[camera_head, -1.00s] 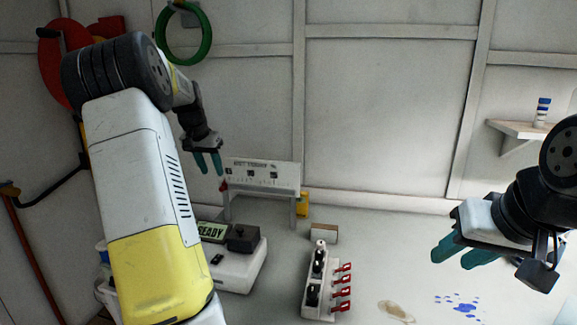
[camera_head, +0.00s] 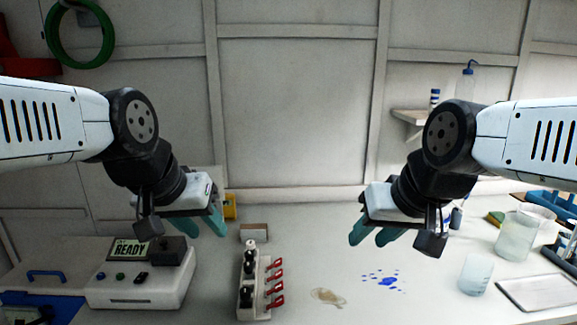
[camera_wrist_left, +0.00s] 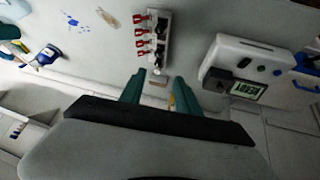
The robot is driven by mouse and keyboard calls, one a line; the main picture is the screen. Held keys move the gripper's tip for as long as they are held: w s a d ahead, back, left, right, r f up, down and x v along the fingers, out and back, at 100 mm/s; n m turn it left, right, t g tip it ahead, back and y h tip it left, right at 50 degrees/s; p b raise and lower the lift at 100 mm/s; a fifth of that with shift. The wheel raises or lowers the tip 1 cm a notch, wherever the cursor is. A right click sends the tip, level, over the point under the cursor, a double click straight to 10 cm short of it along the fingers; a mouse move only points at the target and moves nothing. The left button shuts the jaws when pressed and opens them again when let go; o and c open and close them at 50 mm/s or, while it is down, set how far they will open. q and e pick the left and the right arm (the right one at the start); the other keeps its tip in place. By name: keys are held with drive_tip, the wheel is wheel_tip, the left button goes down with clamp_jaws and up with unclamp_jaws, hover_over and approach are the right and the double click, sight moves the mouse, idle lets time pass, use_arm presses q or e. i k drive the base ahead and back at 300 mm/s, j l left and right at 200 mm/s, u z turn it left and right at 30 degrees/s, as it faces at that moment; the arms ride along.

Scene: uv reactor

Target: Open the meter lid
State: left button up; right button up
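The meter (camera_head: 135,291) is a white box on the bench at the left, with a lit READY display (camera_head: 129,250) and several buttons. A dark block that looks like its lid (camera_head: 168,251) sits flat on its right part. The meter also shows in the left wrist view (camera_wrist_left: 257,52), upside down. My left gripper (camera_head: 206,226) is open and empty, above the bench and to the right of the meter, apart from it. My right gripper (camera_head: 370,239) is open and empty, above the bench farther right.
A white rack (camera_head: 245,304) with black vials and red clips stands right of the meter. A small box (camera_head: 254,232) is behind it. Brown (camera_head: 328,297) and blue (camera_head: 384,280) spills mark the bench. Beakers (camera_head: 475,274) and a tray (camera_head: 538,292) are at the right.

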sight(168, 251)
drive_tip(key=u, duration=0.9)
drive_tip(key=i+j+z, duration=0.15)
drive_tip(key=j, duration=0.25)
drive_tip(key=j+z, duration=0.1)
drive_tip(key=j, duration=0.3)
drive_tip(key=i+j+z, duration=0.15)
drive_tip(key=j, duration=0.25)
